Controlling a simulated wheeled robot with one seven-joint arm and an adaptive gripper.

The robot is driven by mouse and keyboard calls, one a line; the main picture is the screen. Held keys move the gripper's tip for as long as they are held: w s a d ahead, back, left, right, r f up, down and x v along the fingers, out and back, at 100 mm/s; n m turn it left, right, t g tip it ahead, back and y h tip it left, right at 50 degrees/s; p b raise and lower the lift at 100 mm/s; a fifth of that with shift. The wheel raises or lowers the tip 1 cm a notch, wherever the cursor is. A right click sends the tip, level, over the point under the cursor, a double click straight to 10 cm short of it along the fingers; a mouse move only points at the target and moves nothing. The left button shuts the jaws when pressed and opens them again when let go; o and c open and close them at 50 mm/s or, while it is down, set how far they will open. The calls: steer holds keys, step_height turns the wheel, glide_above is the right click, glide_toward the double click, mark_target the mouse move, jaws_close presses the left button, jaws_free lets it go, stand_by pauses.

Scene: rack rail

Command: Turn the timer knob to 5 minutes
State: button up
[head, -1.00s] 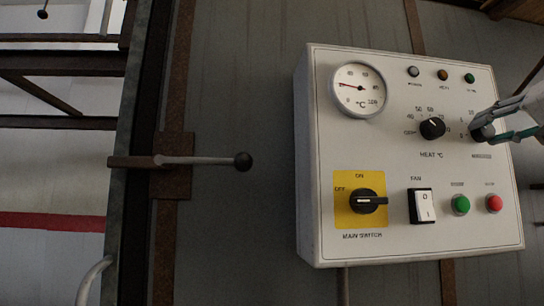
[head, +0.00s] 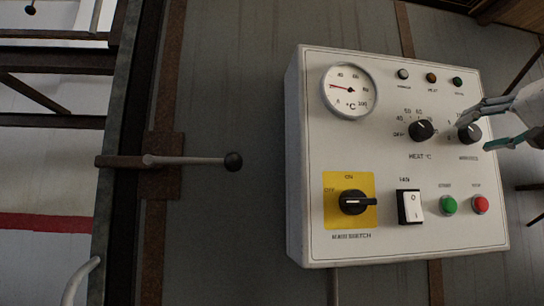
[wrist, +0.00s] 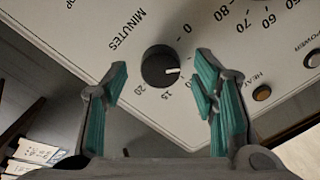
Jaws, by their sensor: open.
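The timer knob (head: 470,133) is a round black knob with a white pointer line, at the right of the panel under the scale marked MINUTES in the wrist view. It also shows in the wrist view (wrist: 158,66), where its pointer aims right, between the 0 and the 15 marks; labels between these are hidden or unclear. My gripper (head: 477,132) comes from the right, its teal-padded fingers close to the knob. In the wrist view, my gripper (wrist: 162,74) is open, one finger on each side of the knob with gaps, not gripping it.
The white control box (head: 300,150) also carries a heat knob (head: 421,130), a main switch (head: 354,202), a fan rocker (head: 410,207), green (head: 448,205) and red (head: 480,204) buttons and a gauge (head: 350,91). A lever (head: 190,160) sticks out at left.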

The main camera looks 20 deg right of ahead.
steer(key=v, duration=1.1)
steer(key=shift+a, duration=0.1)
